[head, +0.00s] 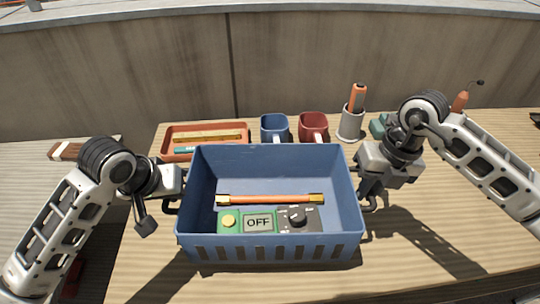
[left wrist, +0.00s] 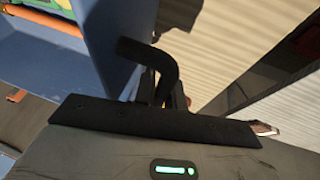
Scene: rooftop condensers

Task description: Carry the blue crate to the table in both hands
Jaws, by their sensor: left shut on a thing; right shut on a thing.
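The blue crate (head: 275,250) is in the middle of the head view, over the wooden table, looking about level. I cannot tell whether its base touches the tabletop. Inside lie a copper-coloured rod with brass ends (head: 270,199) and a panel with a yellow button, an OFF label and a black knob (head: 268,220). My left gripper (head: 174,204) is shut on the crate's left handle; the left wrist view shows the crate's wall (left wrist: 112,35) and the dark handle (left wrist: 155,60). My right gripper (head: 369,202) is shut at the crate's right handle. The fingertips are partly hidden.
A concrete wall (head: 130,70) runs behind. Bare tabletop shows at the right.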

